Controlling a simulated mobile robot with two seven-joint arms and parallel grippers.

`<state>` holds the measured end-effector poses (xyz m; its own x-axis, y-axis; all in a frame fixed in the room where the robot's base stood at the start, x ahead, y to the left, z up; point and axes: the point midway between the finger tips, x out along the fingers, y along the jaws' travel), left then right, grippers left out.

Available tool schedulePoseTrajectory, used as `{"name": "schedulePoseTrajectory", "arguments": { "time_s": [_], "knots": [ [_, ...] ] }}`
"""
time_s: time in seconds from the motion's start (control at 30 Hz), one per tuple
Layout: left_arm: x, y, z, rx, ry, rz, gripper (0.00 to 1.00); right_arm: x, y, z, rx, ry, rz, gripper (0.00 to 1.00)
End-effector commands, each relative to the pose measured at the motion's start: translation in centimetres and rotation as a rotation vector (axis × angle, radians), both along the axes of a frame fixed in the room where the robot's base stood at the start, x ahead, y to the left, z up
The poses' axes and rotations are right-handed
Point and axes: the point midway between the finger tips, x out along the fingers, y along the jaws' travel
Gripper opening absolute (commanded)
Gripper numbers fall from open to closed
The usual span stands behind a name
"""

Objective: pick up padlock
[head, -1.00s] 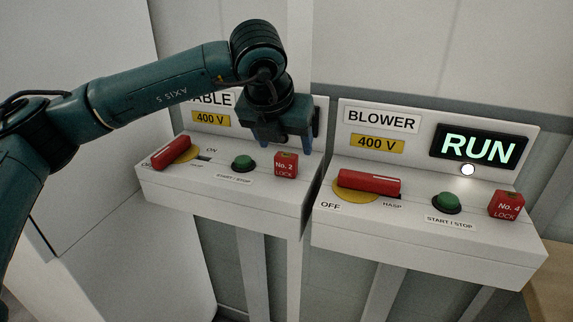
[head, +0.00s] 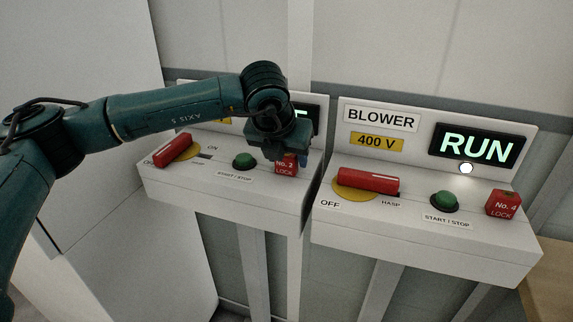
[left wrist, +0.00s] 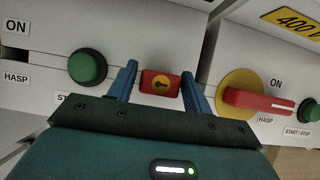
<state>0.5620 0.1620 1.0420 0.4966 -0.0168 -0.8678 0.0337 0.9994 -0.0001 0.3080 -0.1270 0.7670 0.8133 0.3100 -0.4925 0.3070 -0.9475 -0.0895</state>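The red padlock marked No. 2 LOCK (head: 284,170) sits on the left panel's sloped top, right of a green button. In the left wrist view the blue fingers of the gripper (left wrist: 160,74) are open, one on each side of the padlock. A small gap shows at the left finger; contact at the right finger is hard to judge. A second red padlock, No. 4 LOCK (head: 503,204), sits on the BLOWER panel. My right gripper is not in view.
The left panel has a red rotary handle (head: 174,149) and a green START/STOP button (head: 244,160). The BLOWER panel has a red handle (head: 368,181), a green button (head: 445,201) and a lit RUN display (head: 478,147). A narrow gap separates the panels.

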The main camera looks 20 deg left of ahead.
Motion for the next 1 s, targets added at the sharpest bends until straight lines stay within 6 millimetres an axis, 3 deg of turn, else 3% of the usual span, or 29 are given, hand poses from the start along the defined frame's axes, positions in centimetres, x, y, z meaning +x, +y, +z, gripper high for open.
{"name": "schedulePoseTrajectory", "arguments": {
  "time_s": [0.4,0.67,0.77,1.0],
  "knots": [
    [0.0,0.0,0.0,0.0,0.0,0.0,0.16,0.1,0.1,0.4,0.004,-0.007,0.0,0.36],
    [0.0,0.0,0.3,-0.001,-0.002,0.0,0.14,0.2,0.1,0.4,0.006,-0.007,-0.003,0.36],
    [0.1,-0.1,1.2,-0.002,-0.005,0.0,0.14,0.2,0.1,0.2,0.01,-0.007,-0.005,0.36],
    [0.1,-0.1,5.9,-0.002,-0.006,-0.001,0.14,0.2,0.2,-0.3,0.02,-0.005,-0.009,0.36]
  ]
}}
